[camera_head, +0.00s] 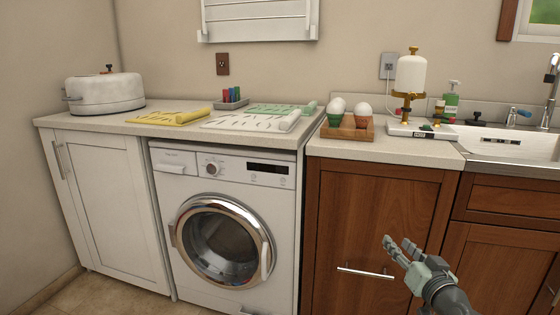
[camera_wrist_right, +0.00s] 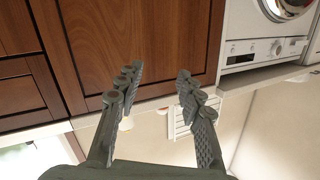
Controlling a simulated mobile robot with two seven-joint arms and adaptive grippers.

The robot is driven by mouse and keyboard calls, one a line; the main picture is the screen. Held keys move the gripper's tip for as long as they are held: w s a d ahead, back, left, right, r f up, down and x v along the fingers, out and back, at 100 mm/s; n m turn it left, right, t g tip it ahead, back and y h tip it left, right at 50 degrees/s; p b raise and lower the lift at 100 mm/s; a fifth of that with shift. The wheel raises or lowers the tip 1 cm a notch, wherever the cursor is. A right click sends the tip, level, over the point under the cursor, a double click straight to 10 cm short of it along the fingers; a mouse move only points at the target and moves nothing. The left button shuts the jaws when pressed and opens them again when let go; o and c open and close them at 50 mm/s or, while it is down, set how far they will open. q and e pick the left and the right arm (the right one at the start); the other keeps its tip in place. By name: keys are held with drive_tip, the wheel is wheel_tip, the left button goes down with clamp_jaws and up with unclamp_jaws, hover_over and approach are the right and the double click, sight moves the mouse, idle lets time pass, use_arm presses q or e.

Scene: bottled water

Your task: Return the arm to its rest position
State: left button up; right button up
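My right gripper (camera_head: 398,243) is at the lower right of the head view, in front of the brown wooden cabinet (camera_head: 365,220) and below the counter top. In the right wrist view the gripper (camera_wrist_right: 158,75) has its two grey fingers spread well apart, with nothing between them. The brown cabinet (camera_wrist_right: 165,40) lies beyond the fingertips there. The gripper is empty and appears clear of the cabinet front, though the exact gap is hard to tell. My left arm and left gripper are not in view.
A bar handle (camera_head: 365,272) on the cabinet shows close to the gripper's left. A washing machine (camera_head: 222,235) stands further left. The counter (camera_head: 415,147) above carries an egg tray (camera_head: 347,131) and a white device with a gold stand (camera_head: 411,75). A sink (camera_head: 510,143) is at right.

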drive_tip(key=s+a+f+n+g, duration=0.2)
drive_tip(key=s+f+g, duration=0.2)
drive_tip(key=s+f, duration=0.5)
drive_tip(key=s+a+f+n+g, duration=0.1)
drive_tip(key=s+a+f+g, duration=0.25)
drive_tip(key=s+f, duration=0.65)
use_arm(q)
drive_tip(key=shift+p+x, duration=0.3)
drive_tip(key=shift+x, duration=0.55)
use_arm(e)
drive_tip(key=s+d+f+g+h, duration=0.1)
drive_tip(key=s+f+g, duration=0.2)
drive_tip(key=s+f, duration=0.2)
drive_tip(key=s+d+f+g+h, duration=0.1)
drive_tip(key=s+f+g, duration=0.2)
drive_tip(key=s, duration=0.8)
wheel_tip(320, 180, down, 2)
drive_tip(key=shift+s+d+f+n+h, duration=0.1)
drive_tip(key=shift+s+d+n+h, duration=0.2)
drive_tip(key=shift+s+n, duration=0.1)
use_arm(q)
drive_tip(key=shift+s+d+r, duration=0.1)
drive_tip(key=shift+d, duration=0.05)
use_arm(e)
drive_tip(key=shift+w, duration=0.1)
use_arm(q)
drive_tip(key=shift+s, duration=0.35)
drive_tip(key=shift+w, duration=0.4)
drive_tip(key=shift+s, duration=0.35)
